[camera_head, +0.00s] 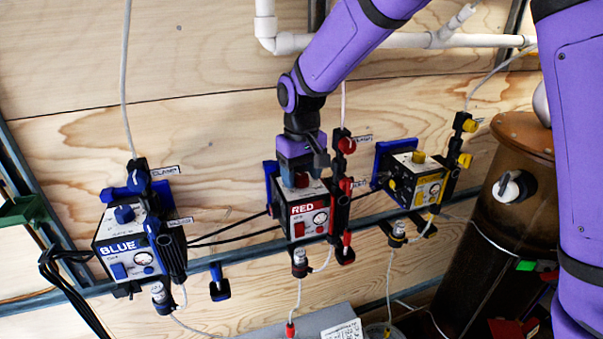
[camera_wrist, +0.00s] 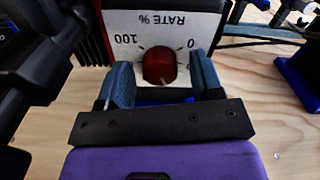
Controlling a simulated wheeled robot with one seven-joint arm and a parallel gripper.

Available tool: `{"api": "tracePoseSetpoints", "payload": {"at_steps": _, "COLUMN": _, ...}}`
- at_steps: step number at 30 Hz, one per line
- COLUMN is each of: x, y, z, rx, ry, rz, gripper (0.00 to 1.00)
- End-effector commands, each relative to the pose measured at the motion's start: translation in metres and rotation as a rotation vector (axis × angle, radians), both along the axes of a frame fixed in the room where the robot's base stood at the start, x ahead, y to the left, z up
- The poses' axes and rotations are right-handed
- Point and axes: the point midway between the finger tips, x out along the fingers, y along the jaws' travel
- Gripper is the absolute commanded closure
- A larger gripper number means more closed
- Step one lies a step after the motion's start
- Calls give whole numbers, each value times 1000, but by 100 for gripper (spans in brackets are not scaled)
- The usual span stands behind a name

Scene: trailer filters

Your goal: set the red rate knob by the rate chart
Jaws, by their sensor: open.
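The red rate knob (camera_wrist: 159,68) shows in the wrist view on a pale plate (camera_wrist: 190,23) marked "RATE %", with "100" and "0" printed upside down on either side. A light pointer mark is on the knob's lower edge, between the two numbers. My gripper (camera_wrist: 160,78) is open, with one blue finger on each side of the knob; I cannot tell whether they touch it. In the head view my gripper (camera_head: 301,172) comes down from above onto the top of the RED pump box (camera_head: 307,222), where the knob (camera_head: 302,180) is partly hidden. I cannot make out a rate chart.
The BLUE pump box (camera_head: 122,245) stands to the left and the yellow one (camera_head: 418,184) to the right, on the same wall rail. Red-capped valves (camera_head: 346,145) stand close to my gripper's right. A brown tank (camera_head: 495,215) is at the far right.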

Motion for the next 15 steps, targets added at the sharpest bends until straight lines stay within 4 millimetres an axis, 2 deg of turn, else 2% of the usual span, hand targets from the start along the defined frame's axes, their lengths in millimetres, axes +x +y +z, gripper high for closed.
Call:
{"api": "tracePoseSetpoints", "payload": {"at_steps": 2, "x": 0, "y": 0, "z": 0, "rx": 0, "ry": 0, "rz": 0, "gripper": 40}}
{"api": "tracePoseSetpoints", "payload": {"at_steps": 9, "x": 0, "y": 0, "z": 0, "rx": 0, "ry": 0, "rz": 0, "gripper": 89}}
{"api": "tracePoseSetpoints", "payload": {"at_steps": 15, "x": 0, "y": 0, "z": 0, "rx": 0, "ry": 0, "rz": -7, "gripper": 89}}
